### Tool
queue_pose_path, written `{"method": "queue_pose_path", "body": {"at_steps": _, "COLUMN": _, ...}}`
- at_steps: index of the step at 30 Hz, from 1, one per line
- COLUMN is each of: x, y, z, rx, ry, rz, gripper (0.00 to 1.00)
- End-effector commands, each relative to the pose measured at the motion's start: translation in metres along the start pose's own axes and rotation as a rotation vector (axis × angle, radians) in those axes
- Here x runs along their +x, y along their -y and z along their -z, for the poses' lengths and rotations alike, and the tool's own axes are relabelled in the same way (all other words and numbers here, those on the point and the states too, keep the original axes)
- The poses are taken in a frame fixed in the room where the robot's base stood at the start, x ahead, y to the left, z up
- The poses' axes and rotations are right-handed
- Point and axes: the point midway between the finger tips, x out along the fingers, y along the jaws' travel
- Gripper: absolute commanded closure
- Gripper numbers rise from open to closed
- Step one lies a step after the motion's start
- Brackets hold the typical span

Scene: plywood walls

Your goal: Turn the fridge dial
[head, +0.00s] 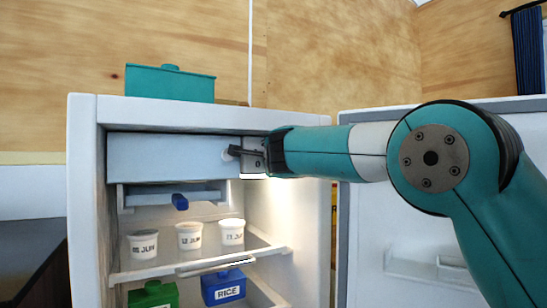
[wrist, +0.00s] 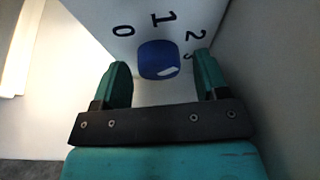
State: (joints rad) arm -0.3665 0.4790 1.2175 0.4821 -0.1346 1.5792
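The fridge (head: 82,190) stands open, with its door (head: 365,230) swung to the right. The dial (wrist: 158,60) is a round blue knob in the wrist view, on a white panel marked 0, 1, 2 and a partly hidden figure. A pale mark shows on the knob's lower right. My gripper (wrist: 160,80) is open, with one teal finger on each side of the dial; I cannot tell whether they touch it. In the head view my gripper (head: 240,152) reaches into the upper right of the fridge, and the dial cannot be made out there.
A pale blue freezer flap (head: 165,158) is beside my gripper on the left. Below are white cups (head: 189,236) on a shelf (head: 180,268), a green box (head: 153,295) and a blue RICE box (head: 223,288). A teal box (head: 170,83) sits on top of the fridge.

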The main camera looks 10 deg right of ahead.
Motion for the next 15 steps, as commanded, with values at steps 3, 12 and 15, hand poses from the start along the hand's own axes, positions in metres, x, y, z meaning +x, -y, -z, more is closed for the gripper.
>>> {"method": "queue_pose_path", "body": {"at_steps": 3, "x": 0.0, "y": 0.0, "z": 0.0, "rx": -0.001, "ry": 0.0, "rz": -0.001, "gripper": 0.33}}
{"method": "queue_pose_path", "body": {"at_steps": 12, "x": -0.021, "y": -0.001, "z": -0.001, "rx": -0.001, "ry": 0.003, "rz": -0.001, "gripper": 0.33}}
{"method": "queue_pose_path", "body": {"at_steps": 15, "x": -0.043, "y": -0.001, "z": -0.001, "rx": 0.0, "ry": 0.003, "rz": 0.0, "gripper": 0.33}}
